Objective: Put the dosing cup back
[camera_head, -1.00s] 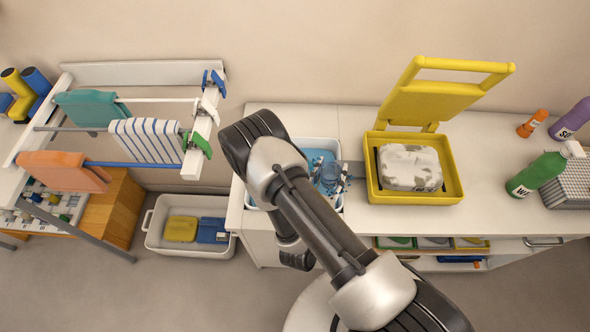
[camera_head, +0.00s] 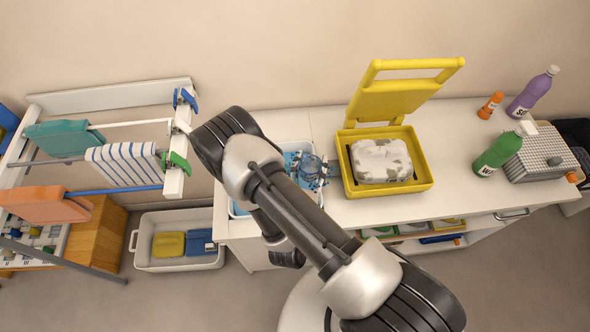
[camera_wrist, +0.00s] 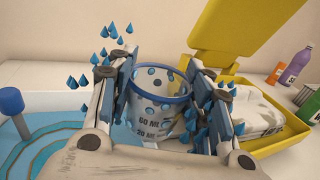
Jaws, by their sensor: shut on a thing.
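The dosing cup (camera_wrist: 155,105) is a see-through cup with a blue rim, blue dots and dark "ML" marks. My gripper (camera_wrist: 160,78) is shut on it, one finger on each side, and the cup looks about upright. Blue water drops show around the cup and fingers. In the head view the cup (camera_head: 308,165) is over the right part of the white basin, partly hidden by my arm. Its height above the basin is hard to tell. The cup's base is hidden in the wrist view.
The white basin (camera_head: 235,211) has a blue inside. Right of it stands an open yellow case (camera_head: 432,187) holding a white and grey patterned bundle (camera_head: 381,160). Green (camera_head: 497,152), purple (camera_head: 531,92) and orange (camera_head: 490,105) bottles stand farther right. A drying rack (camera_head: 172,180) is at left.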

